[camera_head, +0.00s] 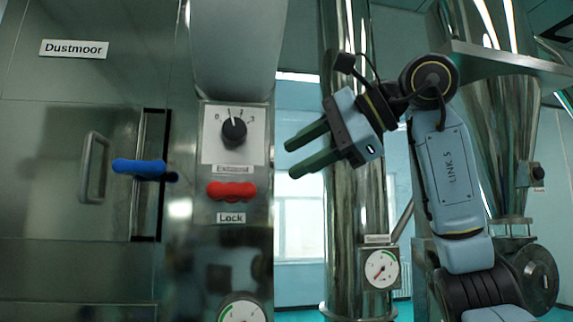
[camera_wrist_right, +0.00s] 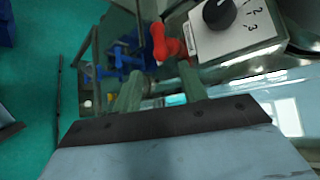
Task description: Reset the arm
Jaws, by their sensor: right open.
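My right arm (camera_head: 445,165) comes up from the lower right in the head view and bends left at the top. Its gripper (camera_head: 290,159) is open and empty, with two green fingers pointing left toward the steel cabinet. The fingers are in front of the gap beside the cabinet's right edge and hold nothing. In the right wrist view the open gripper (camera_wrist_right: 160,90) shows its two fingers apart, with the red lock handle (camera_wrist_right: 165,42) beyond them. My left gripper is not in view.
The steel cabinet has a blue handle (camera_head: 138,167), a black rotary knob (camera_head: 234,132) and a red lock handle (camera_head: 232,190). A vertical steel pipe (camera_head: 350,230) stands behind my right gripper. A gauge (camera_head: 382,268) is below it. A steel hopper (camera_head: 500,150) stands behind the arm.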

